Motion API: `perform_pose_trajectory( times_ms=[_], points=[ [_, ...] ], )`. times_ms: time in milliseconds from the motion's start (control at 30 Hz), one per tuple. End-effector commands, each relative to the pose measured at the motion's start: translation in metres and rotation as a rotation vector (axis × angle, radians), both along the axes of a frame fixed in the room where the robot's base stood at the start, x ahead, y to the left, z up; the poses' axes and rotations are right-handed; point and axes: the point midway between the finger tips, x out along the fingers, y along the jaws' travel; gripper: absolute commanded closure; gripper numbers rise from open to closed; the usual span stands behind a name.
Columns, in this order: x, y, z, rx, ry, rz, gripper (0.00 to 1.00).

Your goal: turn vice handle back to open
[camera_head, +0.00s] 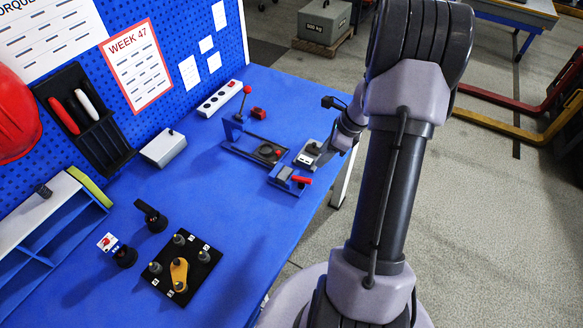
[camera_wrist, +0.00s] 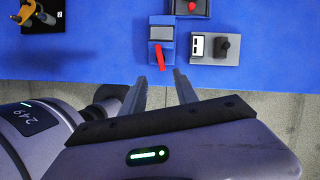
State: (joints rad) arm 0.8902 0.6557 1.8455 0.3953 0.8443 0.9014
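The vice is a small blue fixture with a grey block (camera_head: 284,174) near the front edge of the blue bench; it also shows in the wrist view (camera_wrist: 160,34). Its red handle (camera_head: 301,180) sticks out from the vice on the side toward the bench edge. In the wrist view the red handle (camera_wrist: 160,57) points down the picture, slightly tilted. My gripper (camera_wrist: 162,84) is open and empty, its two fingers apart just past the handle's end, with no contact visible. In the head view the fingers cannot be made out.
A grey plate with a black knob (camera_wrist: 228,46) sits right of the vice in the wrist view. Behind the vice stands a lever with a red knob (camera_head: 247,90). A black pegged plate with an orange crank (camera_head: 179,272) lies at the near left. The bench between is clear.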

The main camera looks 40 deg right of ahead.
Motion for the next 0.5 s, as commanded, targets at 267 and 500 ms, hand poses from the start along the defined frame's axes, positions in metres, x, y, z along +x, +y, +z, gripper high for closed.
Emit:
perform_pose_trajectory(
  times_ms=[267, 500],
  points=[
    [0.025, 0.021, -0.084, 0.001, 0.003, 0.005, 0.64],
    [0.039, 0.031, -0.120, 0.000, 0.001, 0.004, 0.64]
  ],
)
